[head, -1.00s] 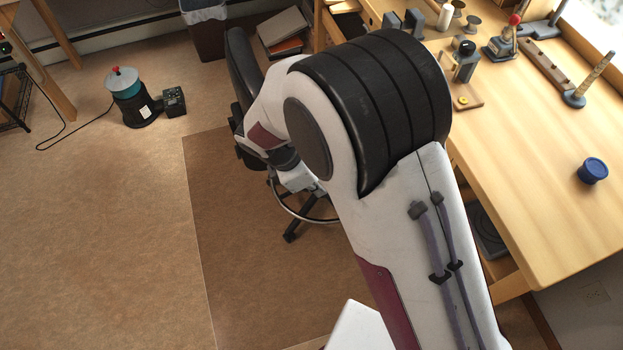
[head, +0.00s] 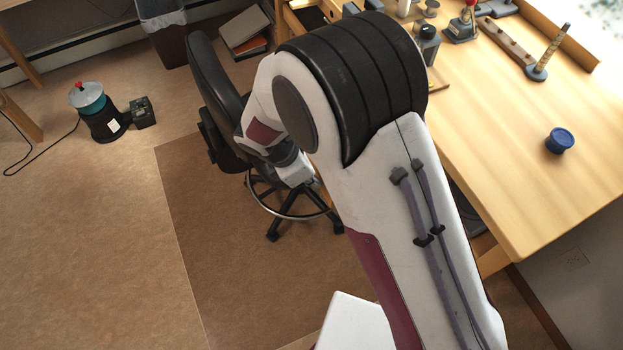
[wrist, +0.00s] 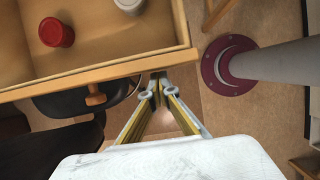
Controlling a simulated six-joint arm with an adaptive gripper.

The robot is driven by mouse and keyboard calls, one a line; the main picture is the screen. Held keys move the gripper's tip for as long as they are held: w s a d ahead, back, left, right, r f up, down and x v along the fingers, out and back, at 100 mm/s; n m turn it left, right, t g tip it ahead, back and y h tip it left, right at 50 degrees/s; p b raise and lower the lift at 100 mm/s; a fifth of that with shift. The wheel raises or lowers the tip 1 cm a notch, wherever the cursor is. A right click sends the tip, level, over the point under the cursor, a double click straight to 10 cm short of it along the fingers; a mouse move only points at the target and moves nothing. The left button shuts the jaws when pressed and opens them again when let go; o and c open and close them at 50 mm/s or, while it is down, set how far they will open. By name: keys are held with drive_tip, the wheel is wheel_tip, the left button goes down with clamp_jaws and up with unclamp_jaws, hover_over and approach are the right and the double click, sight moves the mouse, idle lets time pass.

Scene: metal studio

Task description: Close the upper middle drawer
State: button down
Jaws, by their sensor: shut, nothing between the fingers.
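In the wrist view an open wooden drawer (wrist: 100,74) fills the upper left. Its front board runs along its lower edge, with a wooden knob (wrist: 95,97) on the outer face. A red-lidded jar (wrist: 56,33) and a white round item (wrist: 130,5) are inside. My gripper (wrist: 156,87) is shut and empty, its tips by the right part of the drawer front. I cannot tell whether they touch it. In the head view my arm covers much of the bench front, and my gripper is hidden there. Which drawer position this is cannot be told.
The wooden workbench (head: 520,170) carries a blue jar (head: 559,140), a ring post (head: 543,60) and several tools. A black swivel chair (head: 218,85) stands close beside my arm. A teal-and-black canister (head: 98,112) is on the floor at left, where there is free room.

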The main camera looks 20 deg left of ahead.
drive_tip(key=shift+w+d, duration=0.1)
drive_tip(key=shift+w, duration=0.05)
drive_tip(key=w+d, duration=1.6)
drive_tip(key=shift+w+d, duration=0.4)
drive_tip(key=shift+d+r, duration=0.1)
drive_tip(key=s+a, duration=0.1)
drive_tip(key=a, duration=0.1)
drive_tip(key=s+a, duration=0.1)
drive_tip(key=s, duration=0.1)
drive_tip(key=shift+s+a, duration=0.2)
drive_tip(key=shift+a, duration=0.15)
drive_tip(key=v, duration=0.9)
drive_tip(key=shift+r, duration=0.4)
drive_tip(key=shift+s+m, duration=0.1)
drive_tip(key=shift+m, duration=0.2)
